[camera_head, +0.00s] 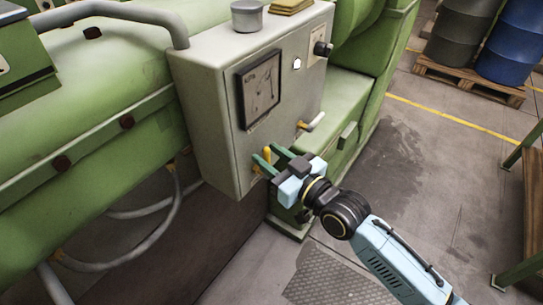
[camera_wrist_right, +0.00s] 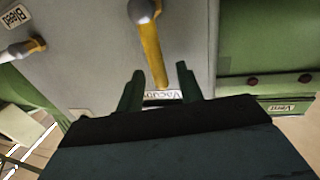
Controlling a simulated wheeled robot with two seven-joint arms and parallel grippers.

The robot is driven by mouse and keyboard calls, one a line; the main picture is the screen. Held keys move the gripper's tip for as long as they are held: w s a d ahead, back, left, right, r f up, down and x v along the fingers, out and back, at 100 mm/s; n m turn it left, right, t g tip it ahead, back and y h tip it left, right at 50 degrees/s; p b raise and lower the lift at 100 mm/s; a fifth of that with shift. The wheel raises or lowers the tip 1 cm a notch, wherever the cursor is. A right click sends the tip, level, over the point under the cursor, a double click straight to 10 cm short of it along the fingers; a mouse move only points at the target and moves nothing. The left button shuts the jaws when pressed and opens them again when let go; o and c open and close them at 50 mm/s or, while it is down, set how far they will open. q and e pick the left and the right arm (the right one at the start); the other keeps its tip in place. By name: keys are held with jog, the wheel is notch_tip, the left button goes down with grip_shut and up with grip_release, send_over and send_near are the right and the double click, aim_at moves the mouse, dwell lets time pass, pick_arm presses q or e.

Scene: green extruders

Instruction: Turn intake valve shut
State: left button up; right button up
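A yellow lever valve handle (camera_head: 267,154) sticks out low on the front of the grey control box (camera_head: 213,105). In the right wrist view the yellow handle (camera_wrist_right: 150,52) has a round grey hub and a partly hidden label that seems to read "Vacuum". My right gripper (camera_head: 272,160) is open, its two green fingers on either side of this handle's end; contact cannot be told. A second, pale lever (camera_head: 312,122) with an orange base is farther right, near a "Bleed" label (camera_wrist_right: 17,17) in the wrist view. No label reading "Intake" is legible. My left gripper is out of view.
The box carries a square gauge (camera_head: 260,88) and a black knob (camera_head: 323,48); a metal tin (camera_head: 246,15) stands on top. Green machine bodies (camera_head: 110,75) flank it. A "Vent" label (camera_wrist_right: 281,107) shows on green metal. Barrels (camera_head: 463,30) stand far right; the floor between is open.

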jog(key=shift+c, duration=0.5)
grip_shut()
